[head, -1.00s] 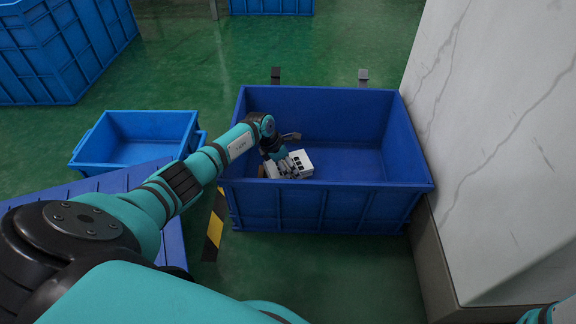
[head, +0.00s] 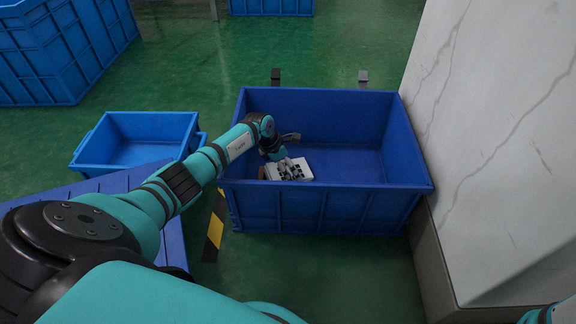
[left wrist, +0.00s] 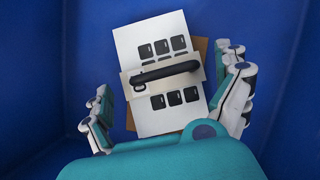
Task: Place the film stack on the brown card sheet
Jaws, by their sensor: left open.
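The film stack (left wrist: 158,74) is white sheets with rows of black key windows, crossed by a pale band with a black handle. It lies on the brown card sheet (left wrist: 131,119), slightly turned against it; most of the card is hidden beneath. In the head view the stack (head: 302,168) is inside the large blue crate, with a bit of brown card (head: 262,173) at its left. My left gripper (left wrist: 168,82) is open, its fingers on either side of the stack and apart from the handle. It also shows in the head view (head: 288,168). My right gripper is out of view.
The large blue crate (head: 325,207) has high walls around my left gripper; its right half is empty. A white marbled block (head: 490,130) stands close at the right. A smaller blue bin (head: 140,155) is at the left.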

